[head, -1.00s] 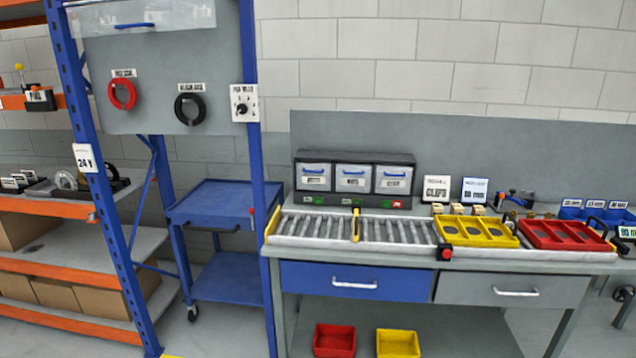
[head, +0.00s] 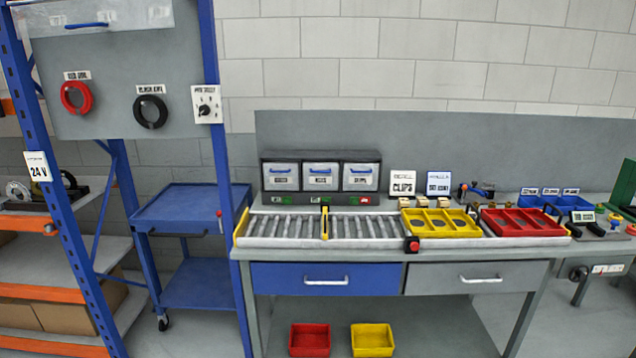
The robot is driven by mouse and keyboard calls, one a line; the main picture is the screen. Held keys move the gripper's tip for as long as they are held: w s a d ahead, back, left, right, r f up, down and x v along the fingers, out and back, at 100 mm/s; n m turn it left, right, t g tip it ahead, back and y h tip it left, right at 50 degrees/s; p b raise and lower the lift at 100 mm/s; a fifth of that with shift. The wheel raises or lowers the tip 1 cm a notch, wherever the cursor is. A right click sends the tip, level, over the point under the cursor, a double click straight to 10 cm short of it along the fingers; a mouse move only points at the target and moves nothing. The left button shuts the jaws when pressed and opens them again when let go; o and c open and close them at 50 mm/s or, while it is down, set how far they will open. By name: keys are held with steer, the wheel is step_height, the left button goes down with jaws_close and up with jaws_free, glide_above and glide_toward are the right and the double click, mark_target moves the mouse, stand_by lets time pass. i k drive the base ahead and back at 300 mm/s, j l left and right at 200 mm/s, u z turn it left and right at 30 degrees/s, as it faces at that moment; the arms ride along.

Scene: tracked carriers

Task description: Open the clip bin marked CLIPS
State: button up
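A dark cabinet (head: 320,157) stands at the back left of the workbench, with three clear-fronted bins side by side, each with a blue handle. All three look shut. The bin labels are small and blurred; the right bin (head: 360,178) seems to read CLIPS, but I cannot be sure. The left bin (head: 281,177) and middle bin (head: 320,177) have labels I cannot read. My gripper is not in view.
A roller conveyor (head: 285,227) with a yellow bar across it runs in front of the cabinet. A yellow divided tray (head: 438,223) and a red tray (head: 522,222) lie to its right. A blue cart (head: 190,208) and an upright rack post (head: 213,150) stand left of the bench.

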mark_target(362, 184)
steer(key=i+l, duration=0.55)
steer(key=l, duration=0.3)
steer(key=i+l, duration=0.6)
steer(key=l, duration=0.25)
